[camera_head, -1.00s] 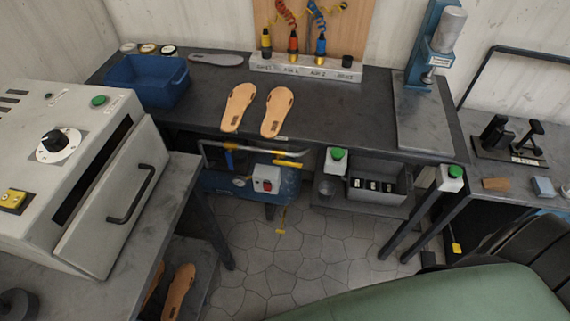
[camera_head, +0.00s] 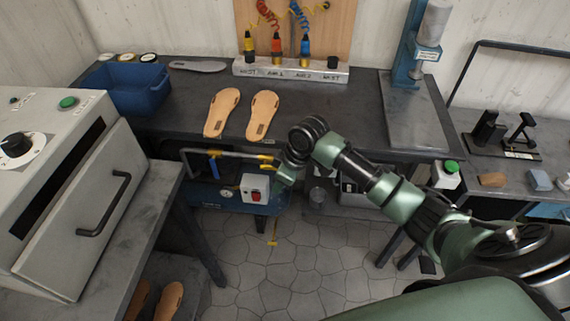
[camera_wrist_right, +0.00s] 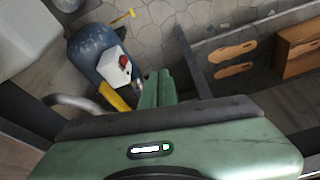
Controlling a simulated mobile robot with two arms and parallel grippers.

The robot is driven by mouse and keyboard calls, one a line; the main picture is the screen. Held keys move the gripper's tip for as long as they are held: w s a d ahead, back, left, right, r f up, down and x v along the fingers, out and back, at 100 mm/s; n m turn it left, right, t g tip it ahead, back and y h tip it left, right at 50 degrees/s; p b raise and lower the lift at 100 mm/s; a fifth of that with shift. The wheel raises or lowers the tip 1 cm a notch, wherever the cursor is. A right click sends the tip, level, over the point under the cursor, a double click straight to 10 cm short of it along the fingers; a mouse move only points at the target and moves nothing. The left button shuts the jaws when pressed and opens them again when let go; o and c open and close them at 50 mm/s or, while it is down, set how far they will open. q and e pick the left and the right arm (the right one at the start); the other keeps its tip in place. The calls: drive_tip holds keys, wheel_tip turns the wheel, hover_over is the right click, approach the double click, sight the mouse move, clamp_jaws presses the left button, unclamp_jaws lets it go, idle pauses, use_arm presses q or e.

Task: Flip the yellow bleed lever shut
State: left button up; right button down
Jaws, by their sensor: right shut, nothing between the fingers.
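The blue compressor tank (camera_head: 208,196) sits under the bench, with a white switch box (camera_head: 254,187) bearing a red button. Another small yellow piece (camera_head: 272,243) is on a thin stem below the tank. My right gripper (camera_head: 284,178) is just right of the handle and box, its fingers (camera_wrist_right: 157,86) shut and empty. I cannot tell whether it touches the handle. My left gripper is out of view.
The bench top (camera_head: 330,115) holds two sandal soles (camera_head: 240,114) and a blue bin (camera_head: 128,86). A grey oven (camera_head: 80,190) stands at left. The bench edge is close above my right gripper. The stone floor (camera_head: 320,255) in front is open.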

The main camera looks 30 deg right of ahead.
drive_tip(key=w+d+r+n, duration=0.1)
drive_tip(key=d+r, duration=0.2)
drive_tip(key=r, duration=0.5)
drive_tip(key=w+d+r+n, duration=0.1)
drive_tip(key=w+d+r, duration=0.1)
drive_tip(key=r, duration=0.7)
drive_tip(key=shift+d+r+n+g+b, duration=0.3)
drive_tip(key=shift+d+g, duration=0.1)
drive_tip(key=shift+d, duration=0.5)
drive_tip(key=shift+w+f, duration=0.1)
drive_tip(key=shift+f, duration=0.05)
drive_tip(key=p+x, duration=0.1)
drive_tip(key=x, duration=1.1)
drive_tip(key=shift+d+f+p, duration=0.1)
drive_tip(key=shift+f+p, duration=0.3)
drive_tip(key=shift+f, duration=0.6)
